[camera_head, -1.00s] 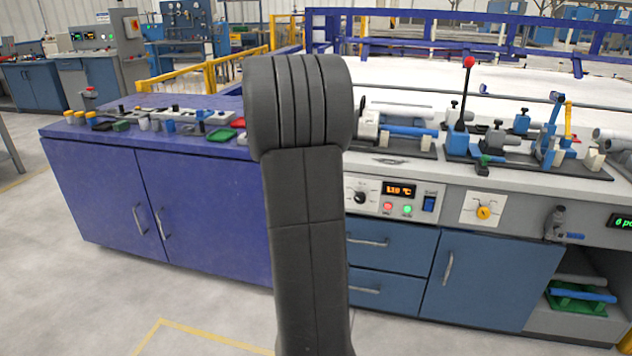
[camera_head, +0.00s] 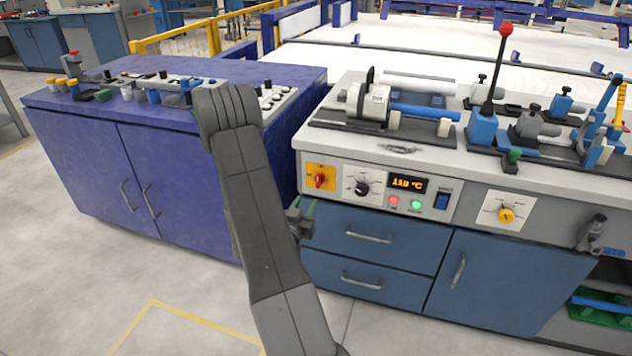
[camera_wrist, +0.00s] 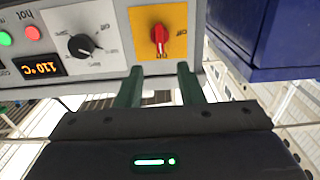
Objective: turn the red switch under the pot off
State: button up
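The red switch (camera_head: 320,179) is a knob on a yellow plate at the left end of the bench's front panel. It also shows in the wrist view (camera_wrist: 159,37), where its handle lies along the picture's vertical; the small labels around it are hard to read. My gripper (camera_wrist: 160,72) is open, its two green fingers apart and empty, just short of the yellow plate and roughly in line with the switch. In the head view my gripper (camera_head: 301,212) is mostly hidden behind my arm. No clear pot shows; a round pale clamp device (camera_head: 370,101) stands above the panel.
Right of the switch are a black dial (camera_head: 362,187), a 110 °C display (camera_head: 407,184), red and green lights and a blue rocker switch (camera_head: 442,199). A purple cabinet (camera_head: 110,170) stands close at left. Blue drawers (camera_head: 368,239) are below.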

aim_at(317, 181)
jog(key=x, duration=1.1)
jog(key=c, duration=0.6)
